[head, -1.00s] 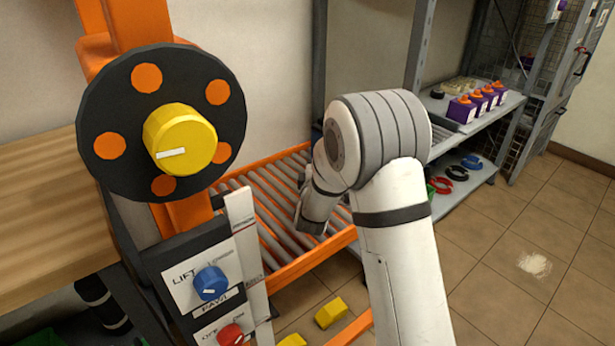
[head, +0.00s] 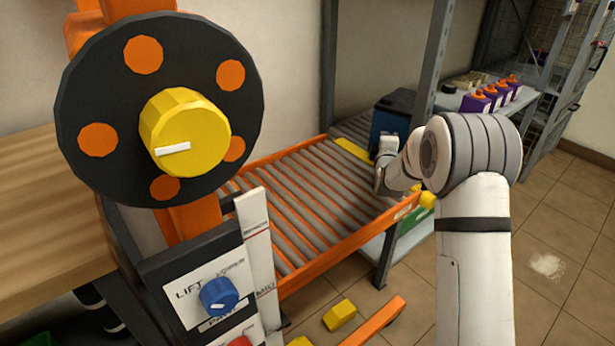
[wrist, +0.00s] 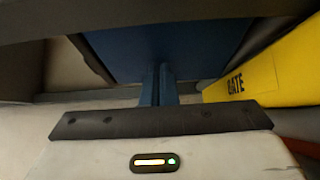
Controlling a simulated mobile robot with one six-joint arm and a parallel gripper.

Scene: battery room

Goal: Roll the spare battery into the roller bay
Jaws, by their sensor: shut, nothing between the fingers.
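The spare battery, a dark blue box with a black top (head: 393,112), stands on grey rollers at the far end of the orange-railed roller deck (head: 320,200), beyond a yellow strip. My gripper (wrist: 160,72) has its two blue fingers pressed together, pointing at a blue face (wrist: 165,45) that fills the top of the wrist view. I cannot tell whether the tips touch it. In the head view my wrist is at the near side of the battery and hides part of it. The yellow gate (wrist: 262,75), lettered GATE, lies right of the fingers; the strip (head: 352,150) shows in the head view.
A black handwheel with a yellow hub (head: 185,134) and a LIFT panel with a blue knob (head: 218,296) stand at the near left. Purple units (head: 478,102) sit on the shelf at right. The roller deck is empty. Yellow blocks (head: 340,315) lie below the deck.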

